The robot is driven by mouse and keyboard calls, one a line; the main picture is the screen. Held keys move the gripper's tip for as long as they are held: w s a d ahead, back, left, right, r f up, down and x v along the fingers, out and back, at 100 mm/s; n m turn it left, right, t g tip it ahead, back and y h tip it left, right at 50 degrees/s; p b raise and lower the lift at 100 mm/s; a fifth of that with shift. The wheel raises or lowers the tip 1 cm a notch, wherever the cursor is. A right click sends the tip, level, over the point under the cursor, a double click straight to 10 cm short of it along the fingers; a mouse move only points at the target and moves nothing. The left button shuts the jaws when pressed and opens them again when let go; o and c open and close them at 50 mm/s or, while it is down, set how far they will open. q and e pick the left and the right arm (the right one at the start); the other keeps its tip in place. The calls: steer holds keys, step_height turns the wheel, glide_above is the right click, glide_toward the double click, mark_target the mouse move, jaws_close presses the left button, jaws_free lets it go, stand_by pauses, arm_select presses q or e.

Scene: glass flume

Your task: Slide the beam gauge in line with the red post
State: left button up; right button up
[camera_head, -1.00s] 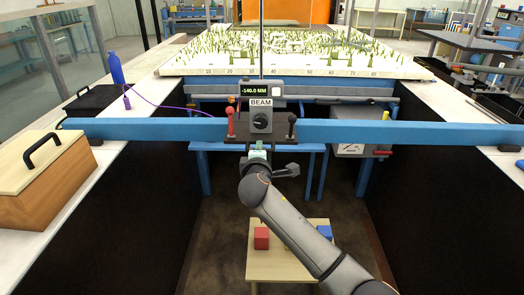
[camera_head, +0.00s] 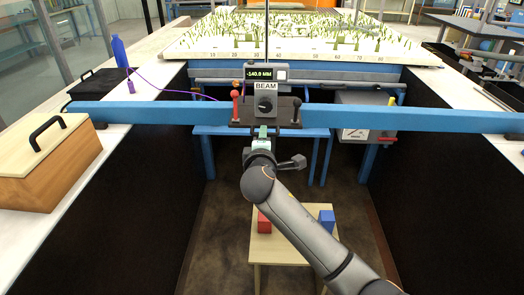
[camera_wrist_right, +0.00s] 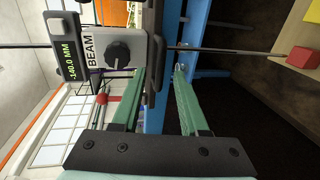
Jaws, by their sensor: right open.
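The beam gauge (camera_head: 266,104) is a grey box on a dark carriage, with a black knob, a "BEAM" label and a display. It sits across the blue beam (camera_head: 390,120). A red-knobbed upright (camera_head: 235,95) stands at its left and a black-knobbed one at its right. I cannot make out a separate red post. My right gripper (camera_head: 263,132) is just below the gauge on the near side. In the right wrist view its green fingers (camera_wrist_right: 160,72) are open, close to the carriage of the gauge (camera_wrist_right: 117,50), which reads about -140.0 mm. My left gripper is out of view.
A wooden box (camera_head: 45,165) stands on the left ledge, with a blue bottle (camera_head: 119,52) farther back. A low table (camera_head: 278,246) below holds a red cube (camera_head: 264,222) and a blue cube (camera_head: 326,222). A model landscape (camera_head: 285,38) lies behind the beam.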

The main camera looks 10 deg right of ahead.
steer(key=v, duration=0.8)
steer(key=shift+s, duration=0.3)
steer(key=shift+a+r, duration=0.1)
steer(key=s+f+m+g+y+p, duration=0.15)
steer(key=s+f, duration=0.25)
steer(key=f, duration=0.6)
steer(key=s+f+m+g+y, duration=0.25)
steer(key=s+f, duration=0.25)
steer(key=f, duration=0.5)
steer(key=s+d+f+m+g+y, duration=0.1)
steer(key=s+d+f+m, duration=0.2)
steer(key=s, duration=0.7)
steer(key=s+d+f+m+y+p, duration=0.1)
steer(key=s+d+f+m, duration=0.2)
steer(key=s+f+m, duration=0.3)
steer(key=s+f, duration=0.2)
steer(key=s, duration=0.2)
steer(key=shift+d+f+g, duration=0.15)
steer(key=shift+d+g, duration=0.15)
steer(key=shift+g, duration=0.1)
